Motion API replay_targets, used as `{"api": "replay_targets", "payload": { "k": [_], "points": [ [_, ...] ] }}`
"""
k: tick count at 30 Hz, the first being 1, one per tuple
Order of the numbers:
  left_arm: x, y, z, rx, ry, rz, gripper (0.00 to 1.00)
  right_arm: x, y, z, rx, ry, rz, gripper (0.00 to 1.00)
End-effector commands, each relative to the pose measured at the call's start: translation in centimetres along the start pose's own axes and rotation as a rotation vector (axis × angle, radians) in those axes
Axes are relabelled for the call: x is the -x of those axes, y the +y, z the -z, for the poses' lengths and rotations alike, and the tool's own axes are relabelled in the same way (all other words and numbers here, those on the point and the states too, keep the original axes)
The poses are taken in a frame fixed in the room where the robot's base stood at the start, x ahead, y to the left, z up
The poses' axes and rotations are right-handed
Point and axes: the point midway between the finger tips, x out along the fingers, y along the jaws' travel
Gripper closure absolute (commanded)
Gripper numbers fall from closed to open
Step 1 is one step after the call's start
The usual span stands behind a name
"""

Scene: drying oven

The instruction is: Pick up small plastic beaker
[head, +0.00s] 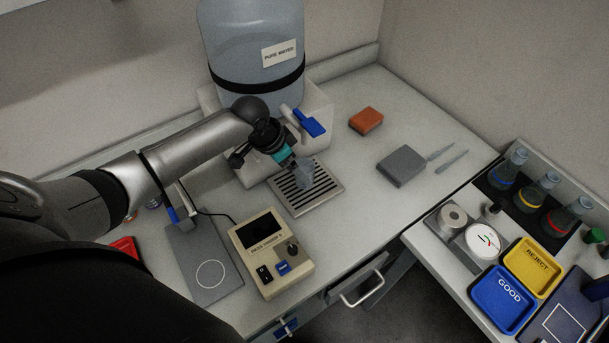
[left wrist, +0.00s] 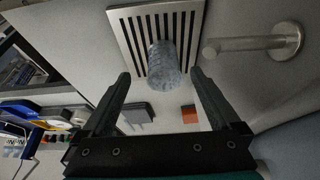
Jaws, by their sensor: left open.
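The small clear plastic beaker (head: 304,179) stands on the slotted drip grate (head: 331,195) below the water dispenser. In the left wrist view the beaker (left wrist: 163,64) is just beyond my fingertips, roughly centred between them. My left gripper (left wrist: 161,78) is open, with one dark finger on each side and a visible gap to the beaker. In the head view my left gripper (head: 292,165) is right at the beaker and partly hides it. I cannot tell from there whether they touch. My right gripper is not in view.
The water dispenser (head: 252,40) with a blue tap lever (head: 309,122) stands close behind my gripper. A metal spout (left wrist: 245,44) juts in beside the grate in the left wrist view. A beige control box (head: 270,250) is in front. An orange block (head: 366,120) and grey block (head: 401,166) lie right.

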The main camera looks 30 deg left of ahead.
Motion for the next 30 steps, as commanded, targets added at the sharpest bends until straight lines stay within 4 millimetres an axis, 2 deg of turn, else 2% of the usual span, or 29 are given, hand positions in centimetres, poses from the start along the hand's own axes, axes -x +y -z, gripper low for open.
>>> {"api": "replay_targets", "payload": {
  "k": [5, 16, 26, 30],
  "points": [
    [-0.9, -0.1, 0.0, 0.001, 0.0, 0.0, 0.04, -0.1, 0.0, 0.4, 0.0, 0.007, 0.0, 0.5],
    [-5.0, -0.4, -0.1, 0.0, 0.0, 0.0, 0.04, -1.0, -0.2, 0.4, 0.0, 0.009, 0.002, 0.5],
    [-5.4, -0.5, -0.1, -0.001, 0.0, 0.001, 0.04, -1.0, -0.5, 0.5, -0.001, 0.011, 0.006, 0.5],
    [-5.4, -0.5, -0.1, -0.001, 0.0, 0.001, 0.18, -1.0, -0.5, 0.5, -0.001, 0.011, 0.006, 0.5]
  ]
}}
